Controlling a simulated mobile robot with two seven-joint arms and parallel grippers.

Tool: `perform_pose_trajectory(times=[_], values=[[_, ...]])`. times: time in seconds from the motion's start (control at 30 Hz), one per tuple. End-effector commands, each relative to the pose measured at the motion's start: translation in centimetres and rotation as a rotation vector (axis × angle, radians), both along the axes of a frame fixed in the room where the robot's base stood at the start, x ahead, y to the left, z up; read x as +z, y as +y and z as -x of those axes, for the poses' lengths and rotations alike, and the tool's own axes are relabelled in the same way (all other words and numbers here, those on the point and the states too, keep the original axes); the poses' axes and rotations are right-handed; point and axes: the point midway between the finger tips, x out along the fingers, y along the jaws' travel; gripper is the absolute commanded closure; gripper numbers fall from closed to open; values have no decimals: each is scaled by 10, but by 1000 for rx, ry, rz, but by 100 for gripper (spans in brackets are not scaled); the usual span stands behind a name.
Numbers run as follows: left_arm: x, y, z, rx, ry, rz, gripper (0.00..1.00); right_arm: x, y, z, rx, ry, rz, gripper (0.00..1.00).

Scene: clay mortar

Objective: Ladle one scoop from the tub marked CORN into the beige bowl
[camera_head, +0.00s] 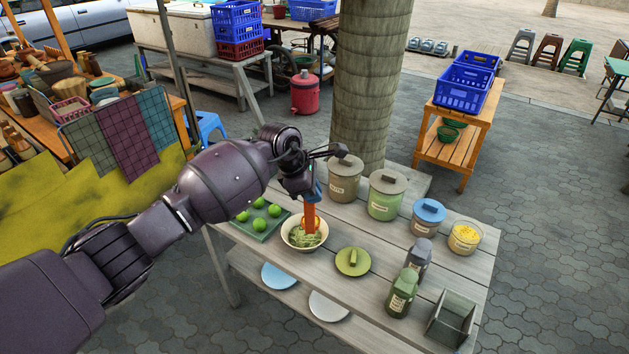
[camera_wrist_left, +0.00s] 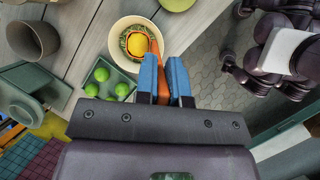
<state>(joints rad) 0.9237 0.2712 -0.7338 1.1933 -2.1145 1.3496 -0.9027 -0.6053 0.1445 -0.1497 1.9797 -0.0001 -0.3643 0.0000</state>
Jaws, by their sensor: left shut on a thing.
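My left gripper (camera_head: 312,192) is shut on the handle of an orange ladle (camera_head: 309,219), above the beige bowl (camera_head: 288,243). The ladle hangs down with its head at or just inside the bowl; I cannot tell whether they touch. In the left wrist view, the ladle handle (camera_wrist_left: 163,94) sits between the blue fingertips, and its head holds a rounded yellow heap (camera_wrist_left: 139,42) over the bowl (camera_wrist_left: 116,36). Pale green strands lie in the bowl. A lidless tub (camera_head: 463,243) with yellow contents stands at the table's right; its label is too small to read.
A tray with green limes (camera_head: 259,225) is left of the bowl, and a round green lid (camera_head: 353,262) is right of it. Lidded canisters (camera_head: 385,204) stand along the back. Two bottles (camera_head: 401,297) and an open box (camera_head: 437,329) are at front right.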

Motion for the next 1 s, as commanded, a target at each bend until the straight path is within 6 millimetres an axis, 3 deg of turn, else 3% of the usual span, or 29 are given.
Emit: perform_pose_trajectory(times=[0.2,0.4,0.67,1.0], values=[[4,-4,-17,313,-1,-1,100,2,1,0,-1,-1,-3,58],[7,-6,-26,471,1,1,100,3,2,-1,-3,-1,-5,58],[4,2,-24,509,-3,48,100,4,2,0,-3,0,-4,58],[-5,34,-9,505,-39,261,100,-3,1,4,-4,7,-3,58]])
